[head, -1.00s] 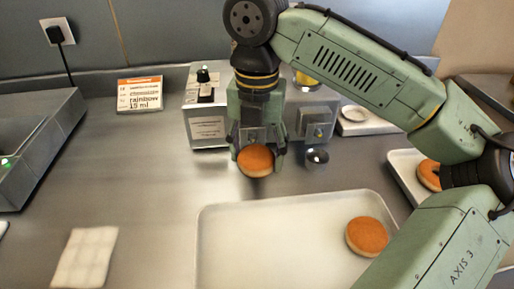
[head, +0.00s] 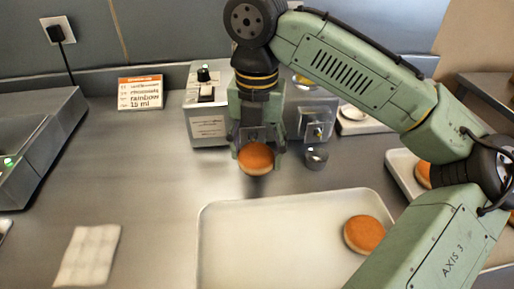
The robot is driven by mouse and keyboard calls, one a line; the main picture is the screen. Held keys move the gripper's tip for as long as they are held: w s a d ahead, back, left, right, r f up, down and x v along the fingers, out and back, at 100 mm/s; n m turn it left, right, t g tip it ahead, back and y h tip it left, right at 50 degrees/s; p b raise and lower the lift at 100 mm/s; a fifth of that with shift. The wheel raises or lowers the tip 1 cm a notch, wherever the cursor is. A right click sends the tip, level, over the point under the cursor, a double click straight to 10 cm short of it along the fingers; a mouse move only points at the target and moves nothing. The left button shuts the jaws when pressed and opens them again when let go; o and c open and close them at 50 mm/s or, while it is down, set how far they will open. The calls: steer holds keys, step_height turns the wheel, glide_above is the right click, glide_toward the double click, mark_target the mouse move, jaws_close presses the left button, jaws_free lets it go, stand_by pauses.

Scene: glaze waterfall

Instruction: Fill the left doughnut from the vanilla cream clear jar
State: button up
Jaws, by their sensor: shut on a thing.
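My gripper (head: 256,150) is shut on a round golden-brown doughnut (head: 256,158). It holds the doughnut in front of the grey filling machine (head: 207,118), behind the back edge of the pale tray. My arm hides the middle of the machine, and I cannot tell whether the doughnut touches it. A yellowish part (head: 303,80), perhaps a jar's contents, shows only partly behind my arm on top of the machine. I cannot read a jar label. A second doughnut (head: 364,234) lies at the right of the pale tray (head: 285,208).
A sign (head: 140,93) reading "rainbow 15 ml" stands at the back. A small metal cup (head: 316,158) stands right of my gripper. A second tray (head: 398,166) with a doughnut (head: 423,174) is at the right. A folded cloth (head: 88,255) lies front left.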

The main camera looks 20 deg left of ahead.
steer(key=shift+w+a+p, duration=0.35)
steer(key=shift+w+p, duration=0.05)
steer(key=shift+w, duration=0.45)
steer(key=shift+w+a+p, duration=0.35)
steer(key=shift+w, duration=0.5)
steer(key=shift+s+d, duration=0.15)
steer(key=shift+s, duration=0.25)
stand_by(1.8)
steer(key=shift+s+d, duration=0.15)
steer(key=shift+s, duration=0.2)
steer(key=shift+s+p, duration=0.1)
steer(key=shift+p, duration=0.2)
stand_by(0.7)
steer(key=shift+s+d+p, duration=0.35)
steer(key=shift+s+d, duration=0.05)
steer(key=shift+s, duration=0.5)
steer(key=shift+s+d+p, duration=0.35)
steer(key=shift+s+d, duration=0.05)
steer(key=shift+s, duration=0.45)
steer(key=shift+s+d+r, duration=0.1)
steer(key=shift+s+r, duration=0.2)
steer(key=shift+r, duration=0.35)
steer(key=shift+s+d+r, duration=0.15)
steer(key=shift+s+r, duration=0.15)
steer(key=shift+r, duration=0.3)
steer(key=shift+s+d+r, duration=0.1)
steer(key=shift+s+r, duration=0.2)
steer(key=shift+r, duration=0.45)
steer(key=shift+s, duration=0.15)
